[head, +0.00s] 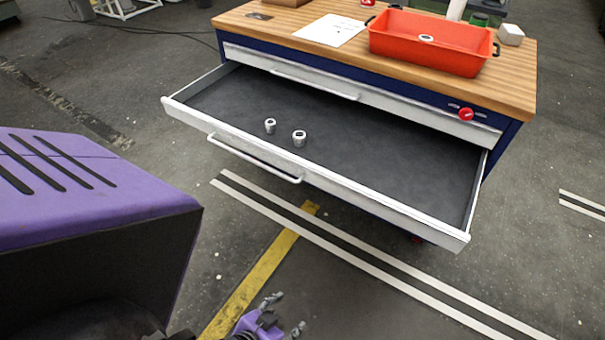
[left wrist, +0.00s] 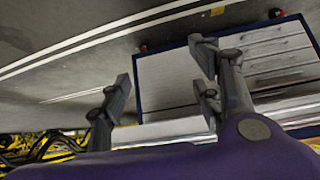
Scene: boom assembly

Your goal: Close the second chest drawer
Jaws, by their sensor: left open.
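The chest (head: 350,55) is a blue cabinet with white drawer fronts and a wooden top. Its second drawer (head: 330,185) is pulled far out, below a shut top drawer (head: 310,80). The open drawer has a white handle (head: 255,160) on its front and two small metal parts (head: 285,132) inside. My left gripper (head: 272,315) is open and empty, low in the head view, in front of and apart from the drawer. In the left wrist view, the open fingers of my left gripper (left wrist: 160,90) show with the chest (left wrist: 180,85) behind them. My right gripper is not in view.
A red tray (head: 430,40), a sheet of paper (head: 330,30) and a white block (head: 510,34) are on the wooden top. The floor in front is clear, with white and yellow lines.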

